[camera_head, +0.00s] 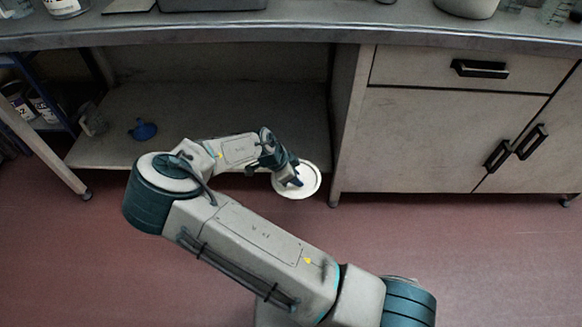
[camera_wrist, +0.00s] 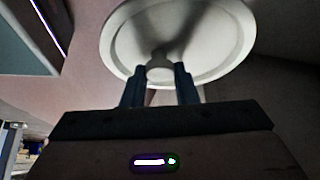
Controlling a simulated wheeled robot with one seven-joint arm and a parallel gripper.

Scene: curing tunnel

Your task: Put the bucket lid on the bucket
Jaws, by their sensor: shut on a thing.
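The bucket lid (camera_head: 310,187) is a round, off-white disc. My gripper (camera_head: 294,180) is over it in the head view, in front of the bench's open lower shelf. In the wrist view the lid (camera_wrist: 225,30) fills the top middle, and the two dark fingers of my gripper (camera_wrist: 161,75) are shut on the small knob at its centre. The lid is held in front of the shelf's front edge. I cannot make out which vessel is the bucket; a light, rounded vessel (camera_head: 468,6) stands on the bench top at the upper right, cut off by the picture's edge.
The lower shelf (camera_head: 215,105) holds a blue funnel (camera_head: 143,130) and a clear jug (camera_head: 92,120) at its left. A closed cabinet (camera_head: 430,140) with dark handles stands to the right. The red floor (camera_head: 450,250) is clear at the right.

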